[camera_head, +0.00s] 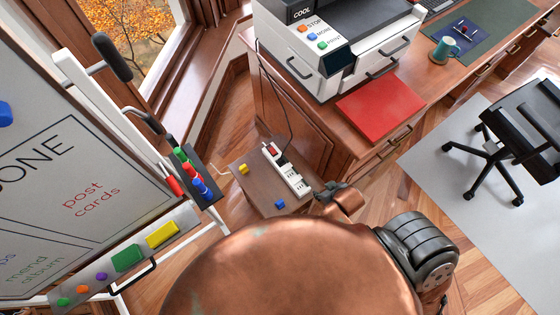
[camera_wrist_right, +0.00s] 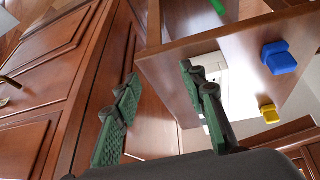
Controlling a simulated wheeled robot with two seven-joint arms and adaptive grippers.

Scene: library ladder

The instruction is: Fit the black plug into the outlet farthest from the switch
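A white power strip (camera_head: 293,181) lies on a small wooden stand, with a red switch (camera_head: 269,150) at its far end and several outlets towards its near end. A thin black cord (camera_head: 283,105) hangs from the desk to beside the strip; I cannot make out the black plug itself. My right gripper (camera_head: 326,192) is just right of the strip's near end. The right finger partly hides the white strip (camera_wrist_right: 240,88). My left gripper is not in view.
On the stand (camera_head: 256,187) are a blue block (camera_head: 279,204) and a yellow block (camera_head: 243,169). The desk with a printer (camera_head: 335,55) and red folder (camera_head: 380,105) stands close behind and right. A whiteboard (camera_head: 70,170) with a marker tray (camera_head: 193,173) stands left.

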